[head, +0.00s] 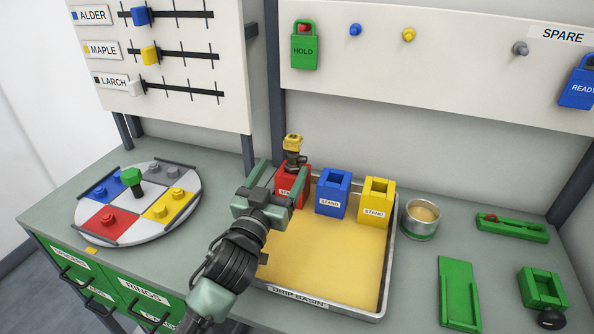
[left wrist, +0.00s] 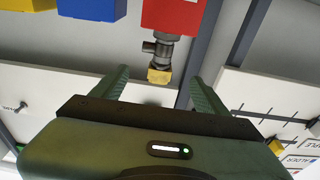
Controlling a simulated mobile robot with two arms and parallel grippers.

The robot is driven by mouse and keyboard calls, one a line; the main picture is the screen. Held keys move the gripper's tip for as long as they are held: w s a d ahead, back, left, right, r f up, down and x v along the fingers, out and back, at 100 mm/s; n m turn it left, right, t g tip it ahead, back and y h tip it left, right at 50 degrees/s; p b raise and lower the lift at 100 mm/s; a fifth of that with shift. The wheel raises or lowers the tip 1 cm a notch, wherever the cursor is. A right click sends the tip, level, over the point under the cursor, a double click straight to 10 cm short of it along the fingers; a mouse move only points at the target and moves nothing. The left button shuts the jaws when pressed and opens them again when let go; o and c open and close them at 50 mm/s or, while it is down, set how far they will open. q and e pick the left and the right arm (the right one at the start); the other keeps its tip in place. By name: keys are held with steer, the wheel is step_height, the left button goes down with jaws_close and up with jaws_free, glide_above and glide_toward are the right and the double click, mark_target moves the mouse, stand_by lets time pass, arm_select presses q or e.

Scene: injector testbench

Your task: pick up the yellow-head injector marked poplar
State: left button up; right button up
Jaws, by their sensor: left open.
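The yellow-head injector (head: 293,146) stands upright in the red stand (head: 291,184) at the back left of the drip basin. No poplar marking can be read on it. My left gripper (head: 281,172) is open in front of the red stand and partly hides it. In the left wrist view the injector's yellow head (left wrist: 160,76) shows between the two open fingertips, with its dark body (left wrist: 156,48) running into the red stand (left wrist: 174,15). I see no contact between fingers and injector. My right gripper is in neither view.
A blue stand (head: 332,194) and a yellow stand (head: 374,202) stand to the right, in the drip basin (head: 335,262). A round tin (head: 422,219) is beside the basin. A turntable (head: 136,203) with coloured sectors lies left. Green fixtures (head: 459,294) lie on the right of the bench.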

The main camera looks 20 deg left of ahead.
mark_target(294, 157)
arm_select(q)
steer(key=w, duration=0.3)
steer(key=shift+d+f, duration=0.1)
steer(key=shift+f, duration=0.2)
steer(key=shift+w+r, duration=0.15)
steer(key=shift+w, duration=0.2)
steer(key=w, duration=0.1)
steer(key=w+p, duration=0.1)
steer(key=w, duration=0.3)
steer(key=shift+d, duration=0.35)
steer(key=shift+s, duration=0.15)
steer(key=shift+c, duration=1.3)
jaws_close()
steer(key=shift+r, duration=0.15)
